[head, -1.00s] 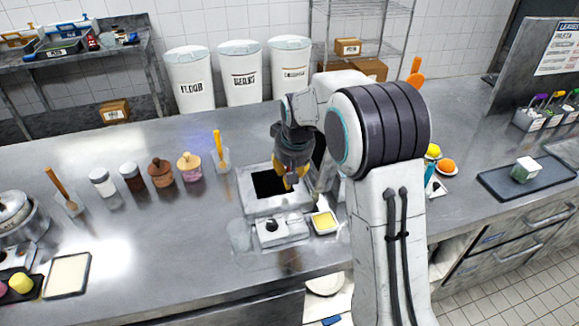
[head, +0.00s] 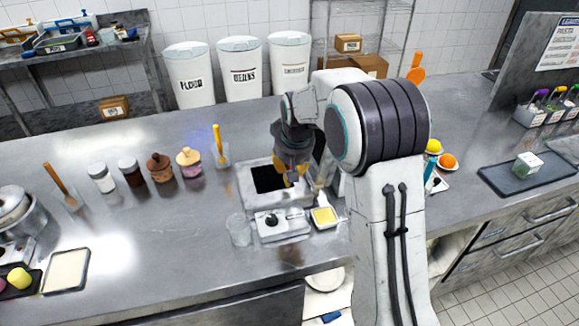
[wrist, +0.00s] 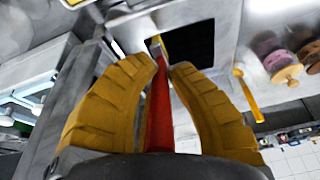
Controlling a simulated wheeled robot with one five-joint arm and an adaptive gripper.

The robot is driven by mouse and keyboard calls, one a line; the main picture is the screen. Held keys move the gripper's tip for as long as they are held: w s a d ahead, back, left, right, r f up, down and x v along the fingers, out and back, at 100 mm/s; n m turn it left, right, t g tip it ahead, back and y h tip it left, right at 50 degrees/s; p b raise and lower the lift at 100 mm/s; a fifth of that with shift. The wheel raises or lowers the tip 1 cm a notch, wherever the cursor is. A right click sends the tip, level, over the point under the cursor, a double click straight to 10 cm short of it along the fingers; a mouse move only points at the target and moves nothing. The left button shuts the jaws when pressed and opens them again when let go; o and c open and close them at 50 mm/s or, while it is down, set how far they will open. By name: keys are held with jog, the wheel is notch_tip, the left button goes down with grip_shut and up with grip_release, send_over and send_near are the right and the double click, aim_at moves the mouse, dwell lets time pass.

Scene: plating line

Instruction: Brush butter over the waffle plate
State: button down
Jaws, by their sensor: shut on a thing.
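The waffle plate (head: 266,180) is a dark square in a grey metal appliance on the counter. It also shows as a black square in the wrist view (wrist: 190,46). My gripper (head: 291,180) is over its right side. In the wrist view my yellow gripper fingers (wrist: 165,68) are shut on the red handle of a brush (wrist: 159,115). The handle's far end is near the left edge of the plate. I cannot tell whether the bristles touch it. A small white dish of yellow butter (head: 324,216) sits right of the appliance's front.
A clear glass (head: 239,230) stands left of the appliance's control box (head: 282,224). A holder with an orange-handled utensil (head: 219,150) and several jars (head: 160,168) stand to the left.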

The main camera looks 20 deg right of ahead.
jog(key=shift+f+b, duration=0.75)
jog(key=shift+f, duration=0.15)
jog(key=shift+w+r, duration=0.1)
jog(key=shift+w+r+p, duration=0.1)
jog(key=shift+w+p, duration=2.25)
jog(key=shift+w, duration=1.05)
jog(key=shift+w+r+p, duration=0.15)
jog(key=shift+w+p, duration=0.5)
jog(key=shift+w, duration=0.05)
jog(key=shift+w+r+p, duration=0.1)
jog(key=shift+w+p, duration=0.5)
jog(key=shift+w, duration=0.1)
jog(key=shift+w+a+f, duration=0.1)
jog(key=shift+w+f, duration=0.05)
jog(key=shift+w, duration=0.3)
